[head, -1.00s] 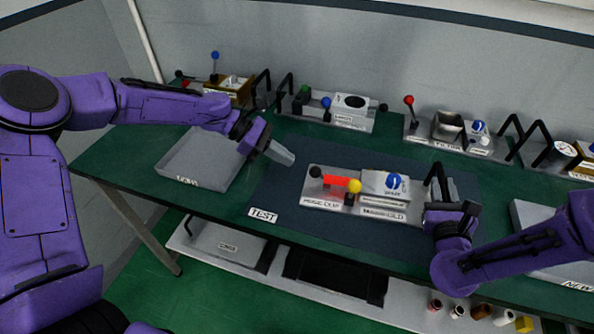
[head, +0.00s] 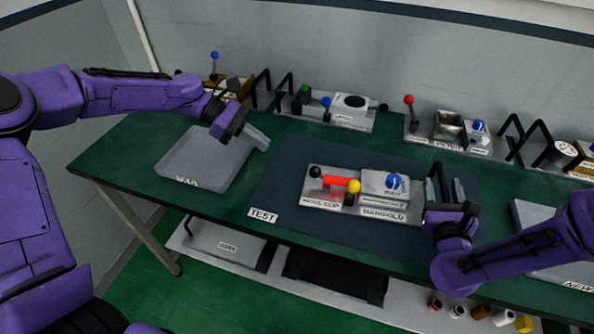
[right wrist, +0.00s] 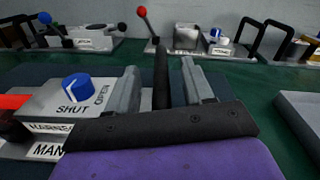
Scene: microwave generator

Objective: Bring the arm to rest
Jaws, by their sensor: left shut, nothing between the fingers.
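My left gripper (head: 256,138) is shut and empty, held over the right rim of the grey tray (head: 168,178) at the left of the bench. My right gripper (head: 441,192) is at the right end of the manifold fixture (head: 384,213). In the right wrist view its two fingers (right wrist: 163,88) stand apart, with a black upright handle bar (right wrist: 161,75) between them and a gap visible on each side. The fixture has a blue knob (head: 393,181), marked SHUT and OPEN in the wrist view, and a red clip bar (head: 338,181) with a yellow ball.
The fixture stands on a dark mat (head: 300,235) labelled TEST. Several fixtures with levers and black handles line the back wall, such as the one with the red-ball lever (head: 409,100). A second grey tray (head: 530,222) is at the right. The bench (head: 110,165) front left is clear.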

